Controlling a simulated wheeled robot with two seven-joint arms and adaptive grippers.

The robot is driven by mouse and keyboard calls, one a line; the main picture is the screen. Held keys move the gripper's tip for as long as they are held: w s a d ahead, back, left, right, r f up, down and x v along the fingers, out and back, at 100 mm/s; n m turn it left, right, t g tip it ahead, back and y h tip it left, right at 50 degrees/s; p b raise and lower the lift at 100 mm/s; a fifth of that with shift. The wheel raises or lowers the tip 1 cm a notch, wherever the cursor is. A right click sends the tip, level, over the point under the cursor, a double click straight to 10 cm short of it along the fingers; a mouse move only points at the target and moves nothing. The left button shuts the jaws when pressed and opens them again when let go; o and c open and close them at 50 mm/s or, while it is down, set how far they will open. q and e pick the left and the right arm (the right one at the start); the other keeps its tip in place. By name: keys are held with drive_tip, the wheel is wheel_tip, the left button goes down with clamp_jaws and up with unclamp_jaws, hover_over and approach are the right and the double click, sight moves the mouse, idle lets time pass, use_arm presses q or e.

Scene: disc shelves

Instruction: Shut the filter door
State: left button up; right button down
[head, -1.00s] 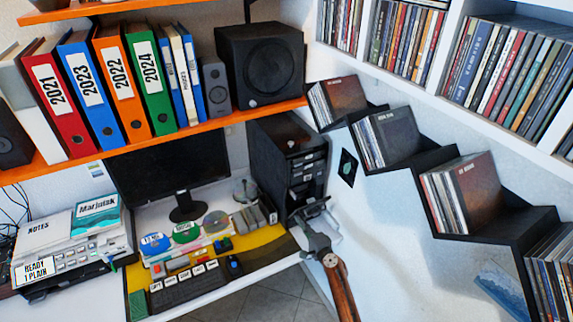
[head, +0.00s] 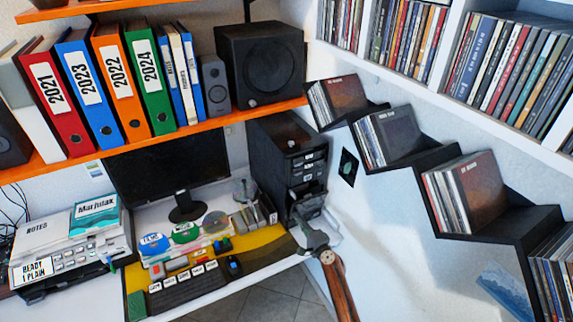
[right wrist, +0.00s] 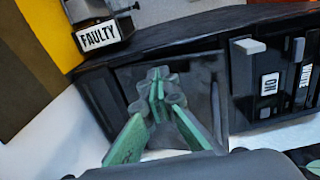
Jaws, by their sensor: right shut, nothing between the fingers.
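The black computer tower (head: 270,165) stands at the back right of the desk, with drive bays on its front. A dark, mesh-like square panel low on that front, which looks like the filter door (right wrist: 208,85), shows in the right wrist view behind my fingers. How far it stands open is hard to tell. My right gripper (head: 312,224) is at the lower front of the tower. In the right wrist view, its green-padded fingers (right wrist: 157,85) are shut and empty, with the tips in front of the panel. I cannot tell whether they touch it. My left gripper is not in view.
A box labelled FAULTY (right wrist: 98,38) stands beside the tower in the right wrist view. The keyboard (head: 185,286) and yellow mat (head: 265,256) lie left of my right gripper. The white wall with stepped black shelves (head: 490,237) closes off the right side.

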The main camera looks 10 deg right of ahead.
drive_tip(key=shift+w+a+f, duration=0.1)
drive_tip(key=shift+w, duration=0.1)
drive_tip(key=shift+w+a+f+b, duration=0.1)
drive_tip(key=shift+w+a+b, duration=0.05)
drive_tip(key=shift+w+b, duration=0.4)
drive_tip(key=shift+s, duration=0.1)
drive_tip(key=p+v, duration=0.1)
drive_tip(key=v, duration=0.5)
drive_tip(key=shift+s+p, duration=0.25)
drive_tip(key=shift+p, duration=0.15)
idle(0.7)
drive_tip(key=shift+f, duration=0.15)
